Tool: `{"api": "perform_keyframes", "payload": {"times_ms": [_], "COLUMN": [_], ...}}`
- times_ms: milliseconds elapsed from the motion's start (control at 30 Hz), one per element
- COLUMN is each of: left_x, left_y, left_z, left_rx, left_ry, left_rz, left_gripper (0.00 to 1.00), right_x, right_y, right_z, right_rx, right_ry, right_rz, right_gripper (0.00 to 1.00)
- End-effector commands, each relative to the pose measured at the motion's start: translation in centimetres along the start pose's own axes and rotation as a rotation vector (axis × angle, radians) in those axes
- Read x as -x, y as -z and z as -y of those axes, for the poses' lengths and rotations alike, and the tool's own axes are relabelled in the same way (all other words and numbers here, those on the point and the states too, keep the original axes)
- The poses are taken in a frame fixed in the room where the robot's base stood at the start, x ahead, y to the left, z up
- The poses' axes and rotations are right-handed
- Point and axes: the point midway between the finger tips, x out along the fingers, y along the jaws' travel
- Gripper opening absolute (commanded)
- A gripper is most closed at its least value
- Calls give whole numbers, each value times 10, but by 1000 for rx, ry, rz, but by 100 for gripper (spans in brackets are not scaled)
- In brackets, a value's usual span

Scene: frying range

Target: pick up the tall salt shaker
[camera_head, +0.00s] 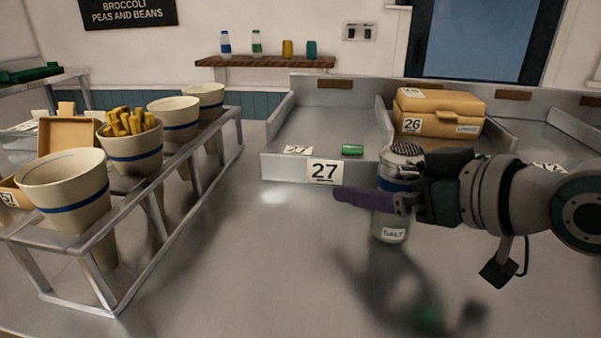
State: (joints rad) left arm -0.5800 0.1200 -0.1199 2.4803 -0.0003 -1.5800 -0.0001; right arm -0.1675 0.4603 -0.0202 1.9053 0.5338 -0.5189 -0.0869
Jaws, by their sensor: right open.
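The tall salt shaker (390,231) stands upright on the steel counter, right of centre. It has a perforated metal top, a blue band and a label reading "SALT". My right gripper (375,198) reaches in from the right at the shaker's middle height. It is open. One purple-grey finger crosses in front of the shaker and extends to its left. The gripper hides part of the shaker's middle and right side; whether it touches the shaker I cannot tell. My left gripper is not in view.
A metal rack (150,262) with several paper cones, one holding fries, stands at the left. Behind the shaker is a steel bay marked 27 (323,171) with a small green item (352,150). A tan box (437,112) sits behind right. The counter's centre front is clear.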

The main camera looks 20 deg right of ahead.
Motion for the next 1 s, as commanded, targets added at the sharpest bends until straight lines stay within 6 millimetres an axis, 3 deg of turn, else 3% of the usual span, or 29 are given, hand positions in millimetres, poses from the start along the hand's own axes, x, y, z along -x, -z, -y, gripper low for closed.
{"api": "perform_keyframes", "payload": {"times_ms": [133,1000], "left_x": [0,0], "left_y": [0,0], "left_z": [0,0], "left_rx": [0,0], "left_ry": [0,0], "left_rz": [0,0], "left_gripper": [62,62], "right_x": [0,0], "right_y": [0,0], "right_z": [0,0], "right_rx": [0,0], "right_ry": [0,0], "right_rz": [0,0], "right_gripper": [96,0]}}
